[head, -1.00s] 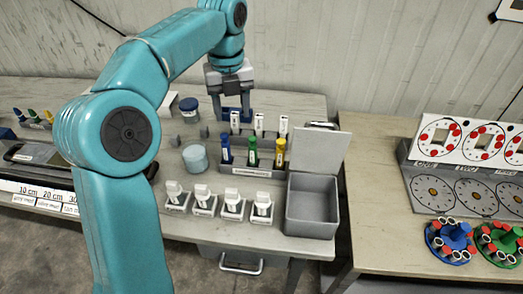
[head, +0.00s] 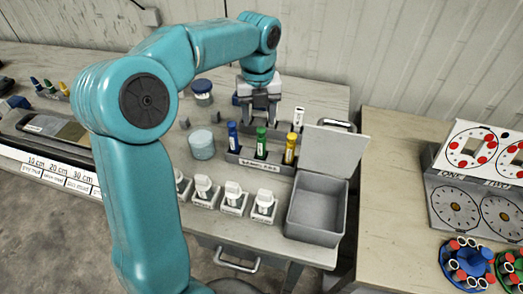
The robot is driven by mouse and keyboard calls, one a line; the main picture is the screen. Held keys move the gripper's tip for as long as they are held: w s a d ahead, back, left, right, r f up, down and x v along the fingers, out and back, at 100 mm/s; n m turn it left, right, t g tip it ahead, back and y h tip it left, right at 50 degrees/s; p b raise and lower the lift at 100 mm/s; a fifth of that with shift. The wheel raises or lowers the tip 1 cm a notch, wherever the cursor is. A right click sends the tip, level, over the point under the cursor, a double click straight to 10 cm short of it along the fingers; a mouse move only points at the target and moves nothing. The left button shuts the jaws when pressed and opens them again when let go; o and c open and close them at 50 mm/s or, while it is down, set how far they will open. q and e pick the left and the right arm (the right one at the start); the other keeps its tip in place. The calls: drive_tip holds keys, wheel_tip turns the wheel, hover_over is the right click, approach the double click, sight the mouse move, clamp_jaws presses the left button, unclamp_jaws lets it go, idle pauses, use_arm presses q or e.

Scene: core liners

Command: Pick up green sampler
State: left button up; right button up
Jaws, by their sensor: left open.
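The green sampler (head: 261,142) stands upright in a grey rack (head: 246,163), between a blue sampler (head: 233,135) on its left and a yellow one (head: 290,148) on its right. My left gripper (head: 259,118) is open, fingers pointing down, just above and behind the green sampler. I cannot tell whether it touches the sampler. The gripper hides most of the white labelled pieces behind the rack; one (head: 299,119) shows at the right. My right gripper is not in view.
An open grey box (head: 316,238) with a raised lid stands right of the rack. White capped pieces (head: 233,198) stand in front. A light blue jar (head: 201,145) and a dark-lidded jar (head: 202,91) are at the left. Another table with dial panels is at the right.

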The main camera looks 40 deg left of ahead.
sight(262, 128)
use_arm(q)
drive_tip(key=shift+s+f, duration=0.1)
drive_tip(key=shift+f, duration=0.55)
drive_tip(key=shift+w+d+f, duration=0.15)
drive_tip(key=shift+w+f, duration=0.05)
drive_tip(key=shift+f, duration=0.1)
drive_tip(key=f, duration=0.4)
drive_tip(key=shift+w+a+f, duration=0.1)
drive_tip(key=shift+a+f, duration=0.1)
drive_tip(key=shift+f, duration=0.05)
drive_tip(key=shift+w+d+f, duration=0.1)
drive_tip(key=shift+w+f, duration=0.15)
drive_tip(key=shift+f, duration=0.15)
drive_tip(key=shift+s, duration=0.2)
drive_tip(key=c, duration=0.5)
clamp_jaws()
drive_tip(key=shift+w, duration=0.15)
